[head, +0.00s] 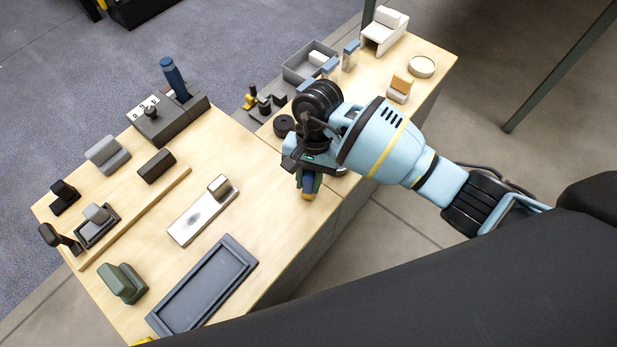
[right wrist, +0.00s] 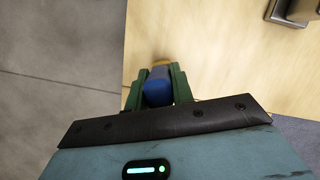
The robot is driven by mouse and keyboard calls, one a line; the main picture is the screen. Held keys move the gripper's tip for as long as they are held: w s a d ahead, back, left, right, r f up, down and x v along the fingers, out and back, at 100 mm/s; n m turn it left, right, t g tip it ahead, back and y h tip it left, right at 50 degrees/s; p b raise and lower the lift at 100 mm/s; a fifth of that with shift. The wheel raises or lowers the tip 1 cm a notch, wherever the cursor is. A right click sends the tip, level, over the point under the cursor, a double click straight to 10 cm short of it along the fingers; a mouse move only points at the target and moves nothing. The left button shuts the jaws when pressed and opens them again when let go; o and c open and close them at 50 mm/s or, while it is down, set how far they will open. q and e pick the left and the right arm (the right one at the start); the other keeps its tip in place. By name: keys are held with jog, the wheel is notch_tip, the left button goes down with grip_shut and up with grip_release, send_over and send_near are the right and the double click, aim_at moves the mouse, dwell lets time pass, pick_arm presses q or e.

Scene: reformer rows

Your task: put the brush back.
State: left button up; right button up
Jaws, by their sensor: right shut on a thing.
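The brush (head: 307,196) has a blue body and a yellow-orange end. My right gripper (head: 308,184) is shut on it over the table's right edge, near the joint between the two table sections. In the right wrist view the blue part of the brush (right wrist: 158,92) sits between the green fingers of the gripper (right wrist: 157,84), with its orange end pointing away. The fingers and wrist hide part of the brush in the head view. I cannot tell whether its tip touches the table. My left gripper is not in view.
An empty dark tray (head: 250,262) lies at the table's near edge. A metal plate with a block (head: 190,226) is left of my gripper. A grey bin (head: 291,73) and a white stand (head: 376,34) are at the back. Bare wood (head: 255,205) lies between.

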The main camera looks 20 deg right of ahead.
jog(key=shift+f, duration=0.1)
jog(key=o, duration=1)
jog(key=p+v, duration=0.1)
jog(key=v, duration=1.1)
jog(key=shift+p, duration=0.4)
